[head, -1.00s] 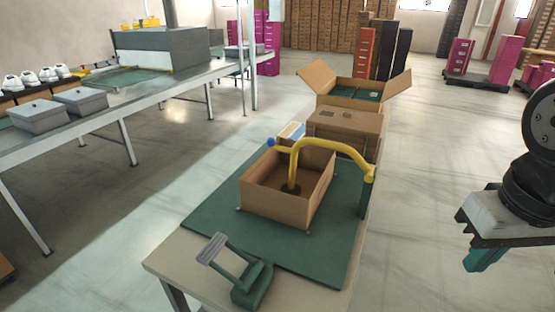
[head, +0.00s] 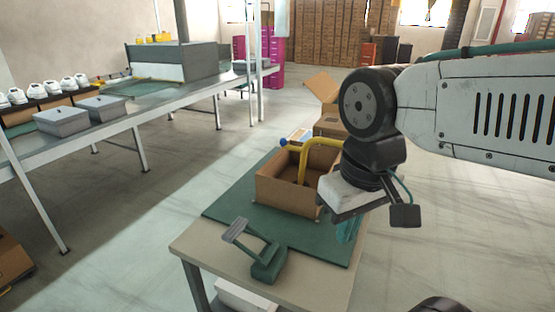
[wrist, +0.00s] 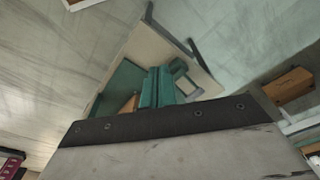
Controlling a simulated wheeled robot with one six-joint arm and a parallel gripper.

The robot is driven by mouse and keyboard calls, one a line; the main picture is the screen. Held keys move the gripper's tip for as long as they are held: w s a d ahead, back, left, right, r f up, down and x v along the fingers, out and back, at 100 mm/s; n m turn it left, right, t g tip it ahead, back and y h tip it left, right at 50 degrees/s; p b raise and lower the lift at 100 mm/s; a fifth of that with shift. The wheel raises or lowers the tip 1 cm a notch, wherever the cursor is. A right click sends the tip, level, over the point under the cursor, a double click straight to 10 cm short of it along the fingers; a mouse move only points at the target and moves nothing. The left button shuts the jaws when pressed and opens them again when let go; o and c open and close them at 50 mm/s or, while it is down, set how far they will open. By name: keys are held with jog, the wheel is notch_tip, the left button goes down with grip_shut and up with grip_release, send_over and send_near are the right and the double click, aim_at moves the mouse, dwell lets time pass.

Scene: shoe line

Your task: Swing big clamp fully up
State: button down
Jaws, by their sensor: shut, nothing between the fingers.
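The big clamp (head: 318,141) is a bent yellow bar with a blue ball (head: 284,142) at its left end. Its bar lies over the open brown box (head: 283,192), and a yellow leg goes down into the box. Its right end and green post are hidden behind my arm in the head view. My gripper (head: 348,232) has teal fingers, shut and empty, pointing down in front of the box's right side. In the wrist view the shut fingers (wrist: 161,87) point toward the table, with no clamp visible between them.
A green device with a grey lever (head: 264,258) stands at the front of the table (head: 215,250), on or beside the green mat (head: 232,209). Closed and open cartons (head: 330,124) stand behind the box. A long grey conveyor (head: 120,118) runs along the left. Floor is free at right.

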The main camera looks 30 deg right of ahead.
jog(key=w+d+f+n+h, duration=0.1)
jog(key=w+d+n+h, duration=0.4)
jog(key=w, duration=0.4)
jog(key=w+d+n+h, duration=0.2)
jog(key=w+d+h, duration=0.1)
jog(key=w+d, duration=0.5)
jog(key=w+d+f+n+h, duration=0.1)
jog(key=w+d+n+h, duration=0.35)
jog(key=w, duration=0.55)
jog(key=w+f+n+t, duration=0.4)
jog(key=w+f+n, duration=0.3)
jog(key=w, duration=0.4)
jog(key=w+a+f+n+t, duration=0.1)
jog(key=w+f+n+t, duration=0.3)
jog(key=w+f+n, duration=0.3)
jog(key=w+f, duration=0.3)
jog(key=w, duration=0.2)
jog(key=shift+w+t, duration=0.25)
jog(key=shift+t, duration=0.05)
jog(key=shift+f+h, duration=0.1)
jog(key=shift+h, duration=0.15)
